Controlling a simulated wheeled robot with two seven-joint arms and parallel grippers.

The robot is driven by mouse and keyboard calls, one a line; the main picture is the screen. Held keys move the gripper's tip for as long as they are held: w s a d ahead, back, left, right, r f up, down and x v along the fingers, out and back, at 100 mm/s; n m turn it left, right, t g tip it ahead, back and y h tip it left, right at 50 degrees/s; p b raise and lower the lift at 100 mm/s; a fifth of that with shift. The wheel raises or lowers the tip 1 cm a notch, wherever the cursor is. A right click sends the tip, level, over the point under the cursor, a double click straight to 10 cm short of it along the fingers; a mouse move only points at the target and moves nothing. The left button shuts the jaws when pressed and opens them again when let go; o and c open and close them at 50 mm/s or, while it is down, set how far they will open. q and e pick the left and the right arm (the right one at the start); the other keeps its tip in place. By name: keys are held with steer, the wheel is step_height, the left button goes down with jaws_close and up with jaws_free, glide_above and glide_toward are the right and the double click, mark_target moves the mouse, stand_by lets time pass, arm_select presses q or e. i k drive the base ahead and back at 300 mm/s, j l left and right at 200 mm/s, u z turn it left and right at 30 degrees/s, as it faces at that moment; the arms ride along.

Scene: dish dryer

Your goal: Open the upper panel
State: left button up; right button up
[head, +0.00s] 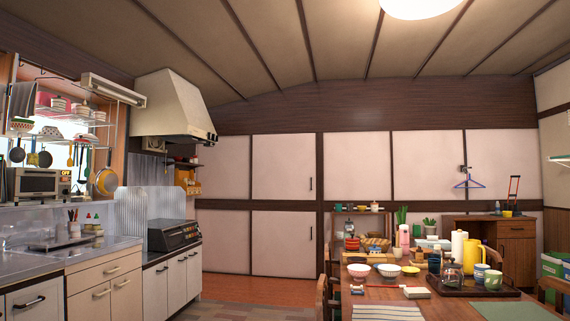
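The back wall has pale panels in dark wooden frames. One upper panel (282,167) has a dark upright handle (311,184) near its right edge and looks shut. Another upper panel (226,166) is to its left. Below, a lower panel (279,243) with a similar handle also looks shut. A black appliance (175,236) stands on the left counter beside a ribbed metallic screen; I cannot tell what it is. Which panel the task means is not clear from this view. Neither of my grippers is in view.
Cabinets and a sink counter (60,262) line the left side, under a range hood (172,105). A table (390,306) with bowls, a tray and cups fills the lower right. Open floor (252,289) lies between them, up to the panels.

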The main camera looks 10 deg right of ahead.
mark_target(283, 166)
steer(key=i+u, duration=0.15)
steer(key=u, duration=0.4)
steer(key=i+z, duration=0.1)
steer(key=i, duration=0.45)
steer(key=i+z, duration=0.1)
steer(key=i, duration=0.4)
steer(key=i+j+z, duration=0.15)
steer(key=i, duration=0.4)
steer(key=i+j+z, duration=0.1)
steer(key=i, duration=0.45)
steer(key=i+j+z, duration=0.1)
steer(key=i+j, duration=0.15)
steer(key=i, duration=0.25)
steer(key=i+l+z, duration=0.25)
steer(key=i+z, duration=0.15)
steer(key=i, duration=0.95)
steer(key=i+j+z, duration=0.2)
steer(key=i+z, duration=0.15)
steer(key=i, duration=1)
steer(key=i+z, duration=0.1)
steer(key=i, duration=0.55)
steer(key=i+z, duration=0.1)
steer(key=i, duration=0.6)
steer(key=i+j+z, duration=0.1)
steer(key=i, duration=0.55)
steer(key=i+j+z, duration=0.15)
steer(key=i, duration=0.5)
steer(key=j, duration=0.1)
